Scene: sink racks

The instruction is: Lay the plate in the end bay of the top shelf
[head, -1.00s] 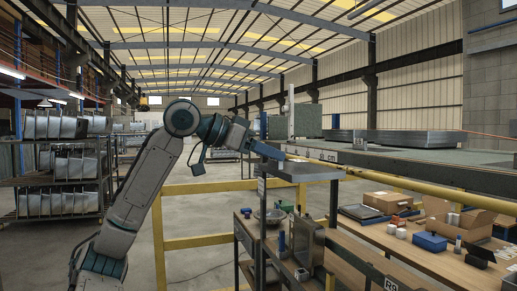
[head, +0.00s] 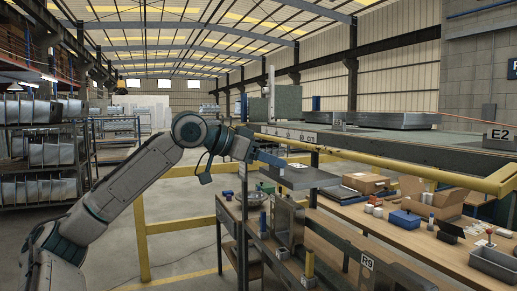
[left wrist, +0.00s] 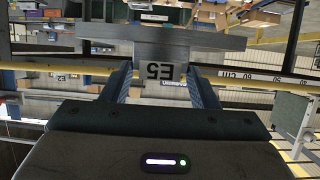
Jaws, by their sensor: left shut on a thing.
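My left gripper (head: 268,160) is at the middle of the head view, at the end of my arm reaching in from the left. It is shut on a flat grey plate (head: 301,178), held roughly level with its broad side outward. In the left wrist view the gripper (left wrist: 160,88) has its blue fingers on either side of a tab labelled E5. The plate (left wrist: 160,36) lies across the top of that view. A long grey-green shelf (head: 400,150) runs behind it, with an E2 sign (head: 497,135) at its right. My right gripper is not in view.
A yellow rail (head: 400,166) runs along the front of the shelf. Stacked metal sheets (head: 390,120) lie on the shelf. A wooden workbench (head: 430,240) below holds open cardboard boxes (head: 438,203) and a blue bin (head: 405,219). Loaded racks (head: 45,150) stand at the left.

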